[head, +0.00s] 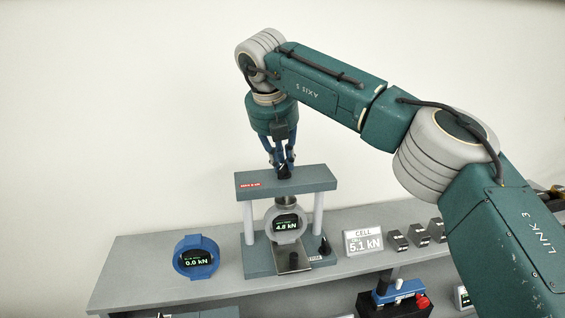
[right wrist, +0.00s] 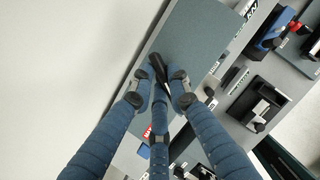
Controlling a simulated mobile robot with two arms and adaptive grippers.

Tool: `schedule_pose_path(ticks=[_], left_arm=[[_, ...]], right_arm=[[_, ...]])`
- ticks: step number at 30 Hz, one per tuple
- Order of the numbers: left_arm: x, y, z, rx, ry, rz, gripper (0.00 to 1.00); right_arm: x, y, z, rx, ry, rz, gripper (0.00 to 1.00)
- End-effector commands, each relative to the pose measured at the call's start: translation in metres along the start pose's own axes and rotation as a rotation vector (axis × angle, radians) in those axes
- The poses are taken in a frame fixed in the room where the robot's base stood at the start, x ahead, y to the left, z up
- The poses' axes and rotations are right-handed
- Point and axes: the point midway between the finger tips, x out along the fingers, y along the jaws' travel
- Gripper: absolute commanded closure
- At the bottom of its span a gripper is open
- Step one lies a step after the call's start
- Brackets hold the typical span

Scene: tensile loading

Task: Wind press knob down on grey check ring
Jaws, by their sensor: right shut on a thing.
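The grey press stands on the shelf, with its crossbeam (head: 310,181) on two pale posts. The black press knob (head: 285,172) sits on top of the crossbeam. My right gripper (head: 282,163) points down from above and is shut on the knob; the dark knob (right wrist: 157,72) also shows between its blue fingers in the right wrist view. The grey check ring (head: 270,228) stands upright in the press under the crossbeam, and its display reads 4.8 kN. Whether the screw touches the ring's top cannot be told. My left gripper is not in view.
A blue ring (head: 196,271) reading 0.0 kN stands left of the press. A CELL display (head: 362,241) reading 5.1 kN stands to the right, beside several small dark blocks. A black device with a red knob (head: 422,301) is lower right.

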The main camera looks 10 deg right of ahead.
Motion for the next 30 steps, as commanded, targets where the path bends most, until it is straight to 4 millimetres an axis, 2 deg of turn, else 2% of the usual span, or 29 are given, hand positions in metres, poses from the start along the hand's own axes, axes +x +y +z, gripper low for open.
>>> schedule_pose_path(ticks=[12,27,28,30], left_arm=[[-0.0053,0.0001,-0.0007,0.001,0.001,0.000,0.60],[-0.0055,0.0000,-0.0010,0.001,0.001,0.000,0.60],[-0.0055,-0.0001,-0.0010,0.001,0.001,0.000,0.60],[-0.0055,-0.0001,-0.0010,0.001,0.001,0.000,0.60]], right_arm=[[-0.0015,0.0010,0.0016,0.155,-0.002,-0.063,1.00],[-0.0014,0.0010,0.0020,0.170,-0.003,-0.068,1.00],[-0.0014,0.0010,0.0020,0.170,-0.003,-0.068,0.82],[-0.0013,0.0010,0.0019,0.170,-0.002,-0.068,0.68]])
